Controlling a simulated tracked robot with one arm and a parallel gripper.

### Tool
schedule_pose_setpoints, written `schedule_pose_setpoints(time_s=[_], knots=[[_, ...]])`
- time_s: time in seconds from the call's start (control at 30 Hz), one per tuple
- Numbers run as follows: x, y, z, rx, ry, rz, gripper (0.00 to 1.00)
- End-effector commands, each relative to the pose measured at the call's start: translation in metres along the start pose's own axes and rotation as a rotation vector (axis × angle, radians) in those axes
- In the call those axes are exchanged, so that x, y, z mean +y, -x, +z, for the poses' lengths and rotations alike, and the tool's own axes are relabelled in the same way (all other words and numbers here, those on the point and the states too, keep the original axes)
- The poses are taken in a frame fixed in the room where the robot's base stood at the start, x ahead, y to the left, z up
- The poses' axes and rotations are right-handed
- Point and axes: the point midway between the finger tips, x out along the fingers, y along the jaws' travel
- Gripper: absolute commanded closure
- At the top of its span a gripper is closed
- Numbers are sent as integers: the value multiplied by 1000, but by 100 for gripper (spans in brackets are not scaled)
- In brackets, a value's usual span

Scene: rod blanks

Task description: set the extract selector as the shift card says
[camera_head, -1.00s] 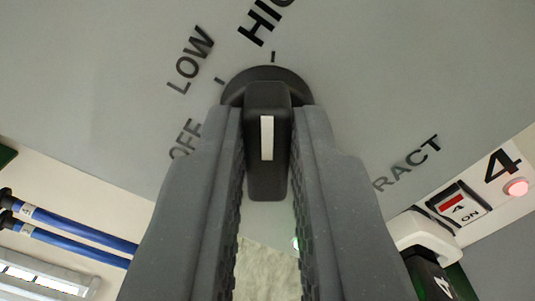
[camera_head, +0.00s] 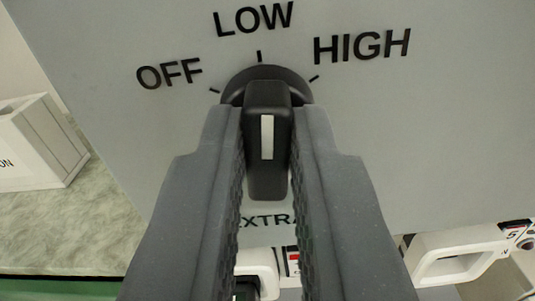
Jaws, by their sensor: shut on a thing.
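The extract selector (camera_head: 266,180) is a black knob with a white line, on a grey panel (camera_head: 400,140). Its scale reads OFF, LOW and HIGH, each with a tick. The white line points up the picture, close to the LOW (camera_head: 253,20) tick, with OFF (camera_head: 169,74) to the left and HIGH (camera_head: 361,47) to the right. My gripper (camera_head: 267,145) is shut on the knob's bar, one finger on each side. The fingers partly hide the word EXTRACT below. No shift card can be made out.
A white box (camera_head: 35,150) with partly cut-off lettering stands at the left on a pale mottled surface (camera_head: 75,225). White handle-like frames (camera_head: 460,252) and a label show at the lower right. A white part and red label (camera_head: 293,262) show between the fingers.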

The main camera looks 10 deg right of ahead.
Motion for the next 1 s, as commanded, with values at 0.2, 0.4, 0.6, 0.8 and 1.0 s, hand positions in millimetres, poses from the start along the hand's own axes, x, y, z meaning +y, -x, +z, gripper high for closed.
schedule_pose_setpoints(time_s=[0.2, 0.4, 0.6, 0.8, 1.0], knots=[[0, 1, 5, -10, 89, 1, 100], [0, 1, 5, -10, 124, 1, 100], [0, 1, 5, -10, 130, 0, 100], [0, 1, 5, -10, 130, 0, 100], [0, 0, 3, -7, 130, 0, 65]])
